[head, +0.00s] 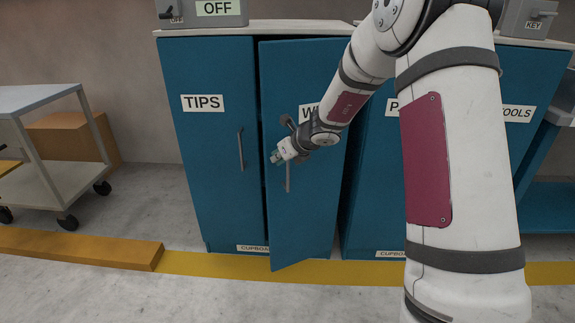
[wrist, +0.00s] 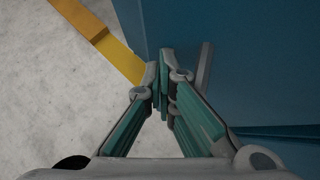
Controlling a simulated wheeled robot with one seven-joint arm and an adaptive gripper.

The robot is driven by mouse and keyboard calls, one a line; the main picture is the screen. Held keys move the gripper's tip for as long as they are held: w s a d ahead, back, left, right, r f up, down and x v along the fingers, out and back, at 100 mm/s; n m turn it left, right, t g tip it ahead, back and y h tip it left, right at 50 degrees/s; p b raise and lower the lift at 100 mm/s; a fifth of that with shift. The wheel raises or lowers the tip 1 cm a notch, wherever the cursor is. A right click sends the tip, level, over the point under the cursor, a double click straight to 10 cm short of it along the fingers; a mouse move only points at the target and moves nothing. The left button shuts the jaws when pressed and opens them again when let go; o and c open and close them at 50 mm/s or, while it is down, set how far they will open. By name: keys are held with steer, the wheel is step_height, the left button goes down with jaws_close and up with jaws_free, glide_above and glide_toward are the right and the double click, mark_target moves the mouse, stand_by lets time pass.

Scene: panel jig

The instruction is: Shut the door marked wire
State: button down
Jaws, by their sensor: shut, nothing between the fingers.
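The door marked "W..." (head: 300,220) is a blue cupboard door, its label partly hidden by my arm. It stands partly open, its left edge swung out from the cupboard front. Its grey vertical handle (head: 288,178) is near that left edge, and the handle also shows in the wrist view (wrist: 204,70). My gripper (head: 275,158) is in front of the door, near the handle's upper end. In the wrist view my gripper (wrist: 160,62) has its fingers together with nothing between them, beside the handle. I cannot tell whether it touches the door.
The door marked TIPS (head: 205,130) beside it on the left looks shut. More blue cupboards stand to the right, partly behind my arm. A cart (head: 60,185) and an orange beam (head: 80,247) are at left. Grey floor (head: 200,295) in front is clear.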

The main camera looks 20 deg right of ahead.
steer(key=w+d+m+h+p, duration=0.1)
steer(key=w+m+h, duration=0.4)
steer(key=w, duration=0.9)
steer(key=shift+w+r+m+p, duration=0.15)
steer(key=shift+m+p, duration=0.25)
steer(key=shift+p, duration=0.45)
steer(key=shift+r, duration=0.1)
